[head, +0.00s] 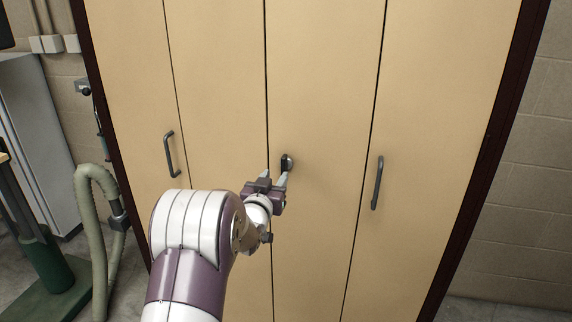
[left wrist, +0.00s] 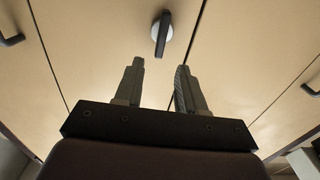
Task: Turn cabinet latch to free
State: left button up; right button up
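The cabinet (head: 325,75) is tall with tan doors and a dark frame. Its latch (head: 287,162) is a dark lever on a round silver base, on a middle door close to the seam. In the left wrist view the latch (left wrist: 161,34) lies beyond the fingertips, its lever pointing roughly toward the gap between them. My left gripper (head: 275,178) is just below the latch in the head view. In the left wrist view my left gripper (left wrist: 159,68) is open, with nothing between its fingers. The latch looks apart from both fingers. My right gripper is not in view.
Dark bar handles sit on the left door (head: 171,154) and the right door (head: 377,183). A green hose (head: 86,205), a green stand (head: 47,265) and a grey locker (head: 40,140) are at the left. A block wall (head: 535,190) is at the right.

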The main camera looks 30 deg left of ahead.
aim_at(283, 164)
pick_arm(q)
jog(key=x, duration=0.6)
jog(key=shift+w+a+p, duration=0.15)
jog(key=shift+p, duration=0.15)
jog(key=shift+w+f, duration=0.1)
jog(key=shift+w, duration=0.25)
grip_shut()
